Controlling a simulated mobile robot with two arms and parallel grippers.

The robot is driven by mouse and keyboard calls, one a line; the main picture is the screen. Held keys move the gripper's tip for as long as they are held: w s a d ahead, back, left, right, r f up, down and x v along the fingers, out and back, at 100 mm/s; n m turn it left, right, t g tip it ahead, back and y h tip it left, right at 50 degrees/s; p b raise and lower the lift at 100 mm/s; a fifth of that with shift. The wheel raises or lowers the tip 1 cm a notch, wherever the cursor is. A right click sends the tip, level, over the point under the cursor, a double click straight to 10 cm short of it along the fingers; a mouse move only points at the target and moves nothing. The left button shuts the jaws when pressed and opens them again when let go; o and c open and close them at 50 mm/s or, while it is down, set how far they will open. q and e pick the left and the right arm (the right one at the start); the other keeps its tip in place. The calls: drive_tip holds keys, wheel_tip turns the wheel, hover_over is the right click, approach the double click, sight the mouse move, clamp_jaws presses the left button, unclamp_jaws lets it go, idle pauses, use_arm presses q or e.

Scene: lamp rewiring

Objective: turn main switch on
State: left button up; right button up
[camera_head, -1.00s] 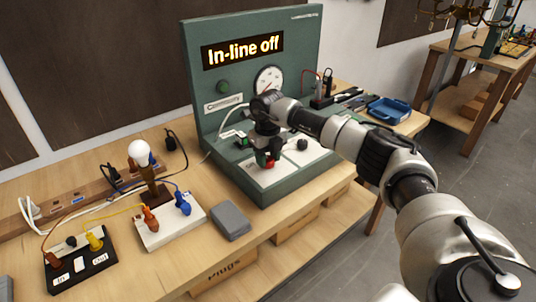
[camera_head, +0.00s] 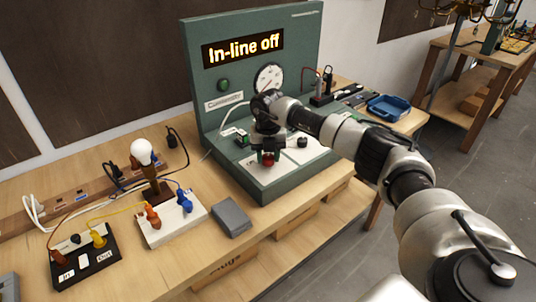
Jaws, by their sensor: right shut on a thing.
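A green test panel (camera_head: 208,90) stands on the bench with a lit sign (camera_head: 243,49) that reads "In-line off". My right gripper (camera_head: 268,157) points down over the panel's flat base. It is shut on a red knob (camera_head: 268,160) on the pale plate there, mostly hidden by the fingers. I cannot tell whether this knob is the main switch. My left gripper is not in view.
A bulb (camera_head: 142,150) on a wooden post, a white block (camera_head: 168,232) with orange and blue plugs, a black In/Out box (camera_head: 70,269) and a grey block (camera_head: 231,217) sit at the left. A blue tray (camera_head: 388,108) lies behind my right arm.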

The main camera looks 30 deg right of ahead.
sight(268, 156)
drive_tip(key=shift+r, duration=0.15)
drive_tip(key=o, duration=0.9)
wheel_tip(268, 156, up, 11)
drive_tip(key=shift+f+b, duration=0.15)
drive_tip(key=shift+b, duration=0.85)
drive_tip(key=shift+f, duration=0.1)
